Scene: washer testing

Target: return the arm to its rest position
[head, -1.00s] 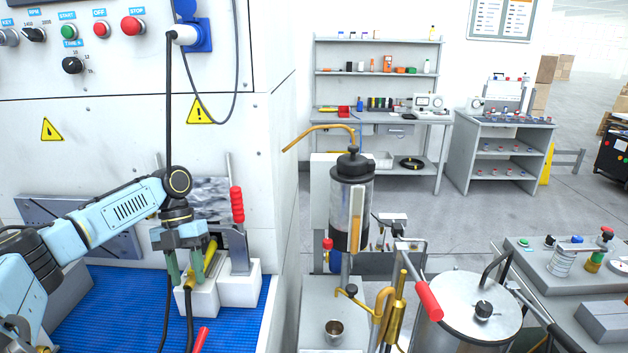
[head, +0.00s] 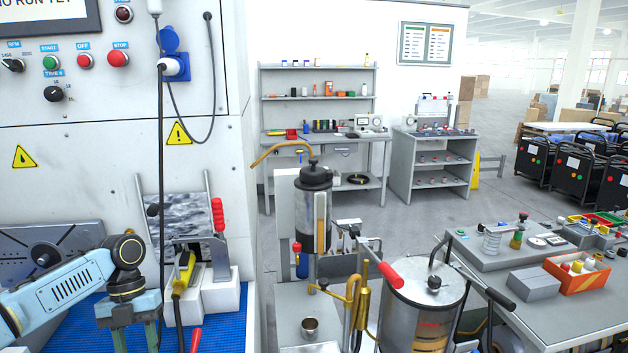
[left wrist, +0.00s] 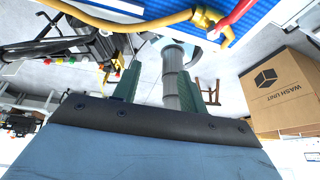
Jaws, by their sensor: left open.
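My left arm (head: 60,293) comes in from the left in the head view, over the blue mat (head: 222,335). Its gripper (head: 135,340) points down, with the fingers apart and cut off near the bottom edge. In the left wrist view the two green fingers (left wrist: 165,92) are spread, and a grey cylindrical post (left wrist: 172,78) shows between or behind them; I see no contact. The yellow-handled tool (head: 184,274) stands in a white block to the right of the gripper, apart from it. My right gripper is in neither view.
The white machine panel (head: 100,150) with hanging cables rises behind the arm. A red-handled clamp (head: 218,214) stands right of the gripper. A cardboard box (left wrist: 285,92) shows in the wrist view.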

